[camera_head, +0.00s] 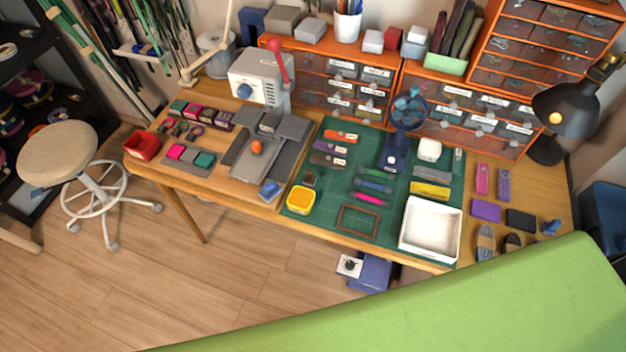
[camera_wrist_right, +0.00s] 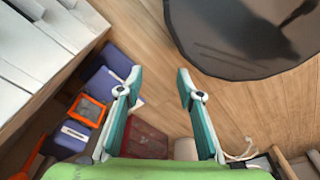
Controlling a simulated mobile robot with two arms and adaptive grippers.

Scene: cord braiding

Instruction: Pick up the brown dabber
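A small brown upright piece (camera_head: 309,177), which looks like the brown dabber, stands at the left part of the green cutting mat (camera_head: 318,222), just above a yellow tub (camera_head: 300,200). It is too small to make out fully. A dark brown oval piece (camera_head: 512,243) at the table's right end is another possible match, and I cannot tell for certain. My right gripper (camera_wrist_right: 160,80) is open and empty in the right wrist view, with wooden floor between its fingers. No dabber shows in that view. My left gripper is not in view.
A white tray (camera_head: 431,229), a brown frame (camera_head: 359,221) and several coloured tools crowd the mat. A black lamp (camera_head: 566,108) stands at the right. Orange drawer units line the back. A stool (camera_head: 58,155) stands left; the floor in front is mostly clear.

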